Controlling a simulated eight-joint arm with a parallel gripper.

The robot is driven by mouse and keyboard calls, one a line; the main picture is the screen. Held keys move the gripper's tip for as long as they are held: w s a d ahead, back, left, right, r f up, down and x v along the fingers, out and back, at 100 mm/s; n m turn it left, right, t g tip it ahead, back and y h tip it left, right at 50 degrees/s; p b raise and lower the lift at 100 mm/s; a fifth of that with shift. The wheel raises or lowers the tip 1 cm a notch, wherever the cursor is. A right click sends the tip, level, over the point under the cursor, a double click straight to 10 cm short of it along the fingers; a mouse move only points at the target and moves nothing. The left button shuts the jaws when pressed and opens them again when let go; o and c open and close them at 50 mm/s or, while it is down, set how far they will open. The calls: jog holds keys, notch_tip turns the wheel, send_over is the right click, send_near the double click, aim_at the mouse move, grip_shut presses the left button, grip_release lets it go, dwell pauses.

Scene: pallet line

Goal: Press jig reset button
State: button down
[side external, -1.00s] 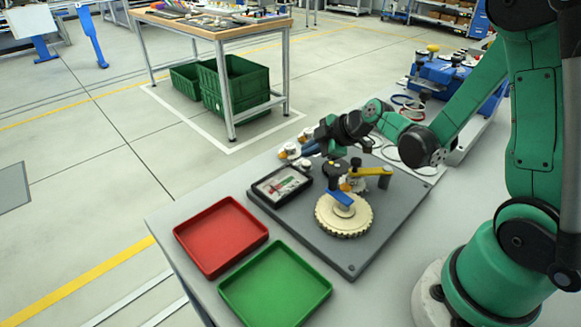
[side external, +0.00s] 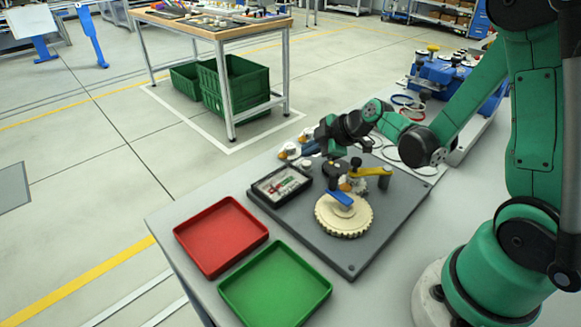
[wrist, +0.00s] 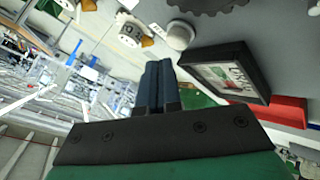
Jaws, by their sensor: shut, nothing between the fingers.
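The jig is a dark grey plate (side external: 350,262) on the bench, with a cream gear (side external: 330,224) on it. A blue clamp arm (side external: 340,199) reaches over the gear, and a yellow one (side external: 376,171) is behind. A small white round dome (side external: 306,163), possibly the reset button, is beside the black-framed panel (side external: 282,186). The dome (wrist: 180,36) also shows in the wrist view, close to the panel (wrist: 228,74). My gripper (wrist: 158,66) is shut and empty, its fingertips apart from the dome in the picture. In the side view the fingers are small and their contact is unclear.
A red tray (side external: 220,237) and a green tray (side external: 275,287) stand at the front of the bench. Knobs with white and orange parts (wrist: 130,34) stand near the dome. Cables (side external: 408,107) and blue equipment (side external: 440,75) are at the back right.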

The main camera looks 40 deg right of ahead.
aim_at(310, 163)
jog(key=shift+f, duration=0.15)
dwell(0.6)
jog(key=shift+f, duration=0.3)
jog(key=shift+r, duration=0.1)
dwell(0.3)
jog(key=shift+r, duration=0.35)
jog(key=shift+r, duration=0.1)
jog(key=shift+r, duration=2.4)
